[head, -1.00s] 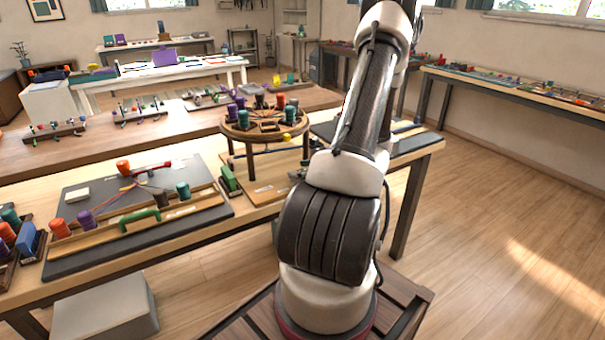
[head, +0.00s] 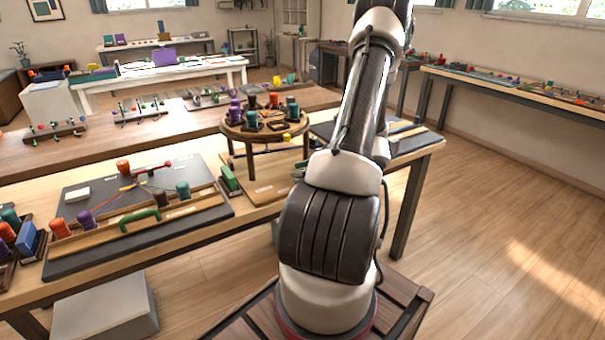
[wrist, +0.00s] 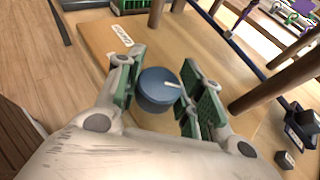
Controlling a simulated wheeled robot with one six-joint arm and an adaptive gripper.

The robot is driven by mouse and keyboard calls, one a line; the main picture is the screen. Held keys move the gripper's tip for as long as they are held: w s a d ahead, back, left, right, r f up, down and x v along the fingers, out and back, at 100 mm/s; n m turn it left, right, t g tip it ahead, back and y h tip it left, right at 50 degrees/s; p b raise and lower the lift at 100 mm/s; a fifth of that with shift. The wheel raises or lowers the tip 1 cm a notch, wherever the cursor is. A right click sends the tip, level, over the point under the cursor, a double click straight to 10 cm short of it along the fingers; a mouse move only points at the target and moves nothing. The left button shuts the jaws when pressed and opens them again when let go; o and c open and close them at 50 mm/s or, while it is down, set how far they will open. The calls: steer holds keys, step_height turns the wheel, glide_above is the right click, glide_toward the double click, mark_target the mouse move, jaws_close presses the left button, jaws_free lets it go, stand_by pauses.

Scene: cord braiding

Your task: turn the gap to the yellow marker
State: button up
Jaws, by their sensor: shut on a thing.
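My gripper (wrist: 163,66) is shut on a blue-grey round knob (wrist: 157,92) in the wrist view, with a green pad on either side. A white pointer line shows on the knob's top. In the head view the round wooden braiding stand (head: 246,133) stands on the bench, with purple, teal and dark bobbins around its top. A yellow marker (head: 287,138) shows at the stand's front right edge. The gap among the bobbins is too small to tell. My arm hides the gripper and knob in the head view.
Wooden legs of the stand (wrist: 262,88) rise close to my gripper on the right. Dark blocks (wrist: 303,127) lie at the lower right. A dark board (head: 75,262) with a green handle (head: 140,219) lies left of the stand.

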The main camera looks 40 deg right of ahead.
steer(key=o, duration=1)
steer(key=shift+o, duration=0.2)
steer(key=v, duration=1.2)
